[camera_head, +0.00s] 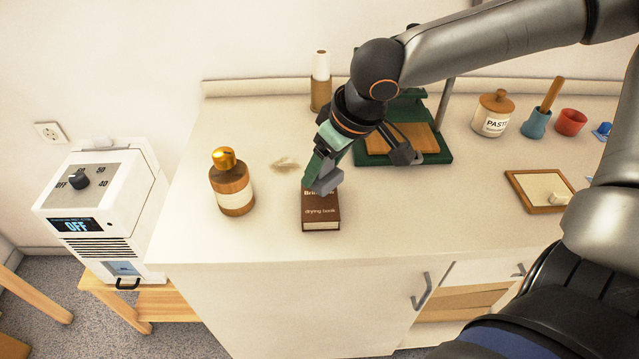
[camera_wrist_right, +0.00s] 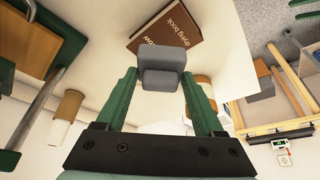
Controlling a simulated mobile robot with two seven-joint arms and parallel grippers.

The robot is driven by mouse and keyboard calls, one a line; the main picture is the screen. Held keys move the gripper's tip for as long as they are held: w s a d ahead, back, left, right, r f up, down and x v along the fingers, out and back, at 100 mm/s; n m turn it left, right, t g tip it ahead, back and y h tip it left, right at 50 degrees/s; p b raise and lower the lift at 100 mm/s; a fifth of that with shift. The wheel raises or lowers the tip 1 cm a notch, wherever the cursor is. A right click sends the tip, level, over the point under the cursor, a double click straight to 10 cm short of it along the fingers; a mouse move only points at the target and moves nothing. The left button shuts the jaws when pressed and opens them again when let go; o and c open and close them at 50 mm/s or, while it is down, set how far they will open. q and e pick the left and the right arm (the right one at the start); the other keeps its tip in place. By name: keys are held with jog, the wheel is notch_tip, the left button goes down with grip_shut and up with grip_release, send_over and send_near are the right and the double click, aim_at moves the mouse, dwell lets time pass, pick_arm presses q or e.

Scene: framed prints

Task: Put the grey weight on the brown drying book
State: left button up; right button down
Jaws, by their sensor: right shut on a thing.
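The brown drying book (camera_head: 320,219) lies on the counter, its title facing up; it also shows in the right wrist view (camera_wrist_right: 172,32). My right gripper (camera_head: 322,172), with green fingers, is over the far part of the book. It is shut on the grey weight (camera_head: 328,182), which shows between the fingertips in the right wrist view (camera_wrist_right: 161,74). The weight hides part of the book's cover. I cannot tell whether it touches the book. My left gripper is not in view.
An amber bottle with a gold cap (camera_head: 232,183) stands left of the book. A green press (camera_head: 432,150) is behind and to the right. A paste jar (camera_head: 493,114) and a wooden frame (camera_head: 540,190) are farther right. Counter (camera_head: 260,240) is clear in front of the bottle.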

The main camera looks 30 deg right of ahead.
aim_at(324, 175)
jog(key=shift+w+a+f, duration=0.15)
jog(key=shift+w+f, duration=0.1)
jog(key=shift+f, duration=0.1)
notch_tip(324, 175, down, 3)
jog(key=shift+w+a+f+b, duration=0.1)
jog(key=shift+f+b, duration=0.05)
jog(key=shift+b, duration=0.5)
jog(key=shift+f, duration=0.1)
jog(key=shift+c, duration=2.3)
grip_release()
jog(key=shift+f, duration=0.15)
jog(key=o, duration=0.4)
jog(key=shift+o, duration=0.2)
